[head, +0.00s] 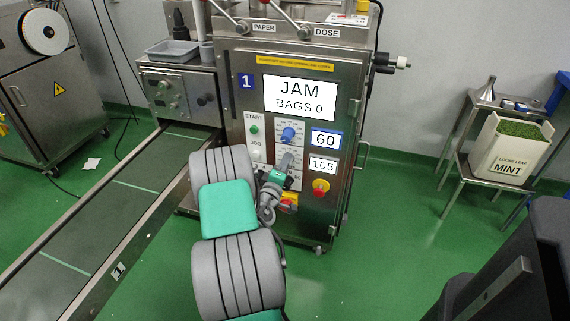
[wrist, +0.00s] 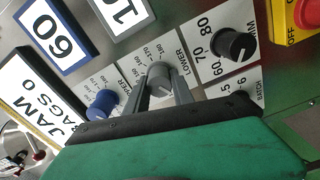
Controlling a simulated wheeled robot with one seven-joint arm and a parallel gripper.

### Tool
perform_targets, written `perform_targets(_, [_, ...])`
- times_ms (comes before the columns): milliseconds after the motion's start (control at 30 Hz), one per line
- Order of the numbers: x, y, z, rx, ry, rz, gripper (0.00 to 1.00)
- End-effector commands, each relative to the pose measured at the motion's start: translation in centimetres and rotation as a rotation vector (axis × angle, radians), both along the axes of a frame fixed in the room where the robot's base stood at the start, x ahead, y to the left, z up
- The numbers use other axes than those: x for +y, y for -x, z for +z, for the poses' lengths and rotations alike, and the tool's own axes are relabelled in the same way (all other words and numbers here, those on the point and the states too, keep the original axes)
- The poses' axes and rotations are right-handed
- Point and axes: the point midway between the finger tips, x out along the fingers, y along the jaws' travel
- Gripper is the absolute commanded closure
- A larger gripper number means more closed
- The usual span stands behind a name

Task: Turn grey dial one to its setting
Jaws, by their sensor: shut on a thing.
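The packing machine (head: 296,56) marked with a blue 1 stands in the middle of the head view. Its screen (head: 300,95) reads JAM, BAGS 0. In the wrist view, the grey dial (wrist: 158,72) sits on a white scale plate labelled LOWER. My gripper (wrist: 160,90) has one finger on each side of this dial and is shut on it. In the head view, my gripper (head: 284,164) covers most of the dial, and its pointer is hard to read. The white readout (head: 323,165) beside it shows 105.
A blue dial (head: 288,134) sits just above, beside a readout (head: 326,140) of 60. A black dial (wrist: 235,45) is on the other side in the wrist view. A conveyor (head: 110,205) runs along the left.

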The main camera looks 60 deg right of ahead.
Motion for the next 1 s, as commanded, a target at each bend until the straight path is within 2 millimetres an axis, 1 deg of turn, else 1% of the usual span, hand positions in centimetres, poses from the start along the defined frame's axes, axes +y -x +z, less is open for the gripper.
perform_targets(67, [0.0, 0.0, 0.0, 0.001, 0.0, 0.001, 1.0])
perform_targets(100, [0.0, 0.0, 0.0, 0.001, 0.0, 0.001, 0.7])
perform_targets(367, [0.0, 0.0, 0.0, 0.0, 0.0, 0.001, 0.49])
perform_targets(567, [0.0, 0.0, 0.0, 0.0, 0.0, 0.0, 0.49])
perform_targets(667, [0.5, 0.0, -0.1, 0.001, -0.001, 0.001, 0.49])
perform_targets(767, [2.1, 0.2, -0.2, 0.002, -0.002, 0.004, 0.49])
perform_targets(900, [5.0, 0.6, -0.1, 0.003, 0.0, 0.005, 0.49])
perform_targets(1000, [6.7, 0.9, -0.1, 0.001, -0.001, 0.003, 0.49])
